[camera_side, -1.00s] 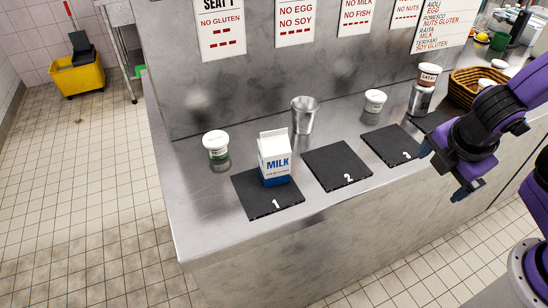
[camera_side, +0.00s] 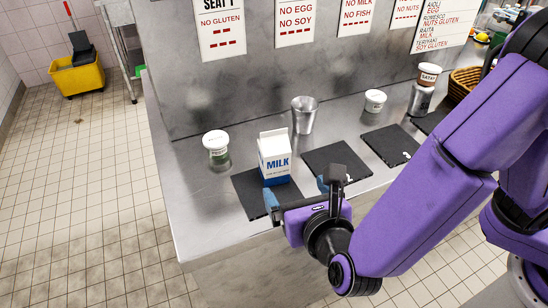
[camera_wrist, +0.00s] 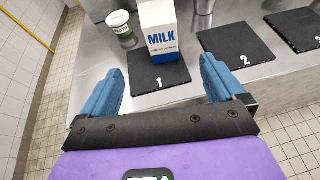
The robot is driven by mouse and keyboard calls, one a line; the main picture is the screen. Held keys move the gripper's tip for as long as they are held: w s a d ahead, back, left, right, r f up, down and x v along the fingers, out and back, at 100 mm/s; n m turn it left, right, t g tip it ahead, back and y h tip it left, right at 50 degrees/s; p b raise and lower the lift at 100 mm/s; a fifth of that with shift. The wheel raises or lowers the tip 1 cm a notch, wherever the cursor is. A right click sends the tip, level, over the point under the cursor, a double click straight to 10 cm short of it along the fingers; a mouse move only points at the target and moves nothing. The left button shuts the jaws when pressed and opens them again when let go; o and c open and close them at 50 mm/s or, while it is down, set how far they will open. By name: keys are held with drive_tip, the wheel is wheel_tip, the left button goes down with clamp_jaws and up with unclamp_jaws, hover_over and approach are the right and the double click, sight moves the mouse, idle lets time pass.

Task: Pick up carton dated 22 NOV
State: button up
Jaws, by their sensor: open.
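A white milk carton (camera_side: 275,157) with a blue base and "MILK" on its front stands upright on the black mat numbered 1 (camera_side: 252,199). It also shows in the wrist view (camera_wrist: 158,30), beyond my fingertips. Small print sits under the word, but I cannot read a date on it. My gripper (camera_side: 297,194) is open and empty, in front of the carton and apart from it. In the wrist view its two blue fingers (camera_wrist: 158,82) are spread on either side of the mat, with the carton between and ahead of them.
A white-lidded tub (camera_side: 216,143) stands left of the carton, close by. A metal cup (camera_side: 304,115) stands behind it to the right. Mats 2 (camera_side: 333,160) and 3 (camera_side: 388,140) lie to the right, bare. Another tub (camera_side: 375,101) and a SATAY-labelled tub (camera_side: 428,74) stand farther right.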

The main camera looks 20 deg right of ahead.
sight(277, 164)
drive_tip(key=x, duration=1.1)
drive_tip(key=shift+w+d+f, duration=0.15)
drive_tip(key=shift+w, duration=0.15)
drive_tip(key=shift+x, duration=2.75)
drive_tip(key=shift+d, duration=0.15)
drive_tip(key=c, duration=1.2)
drive_tip(key=shift+r, duration=0.2)
drive_tip(key=shift+c, duration=1.4)
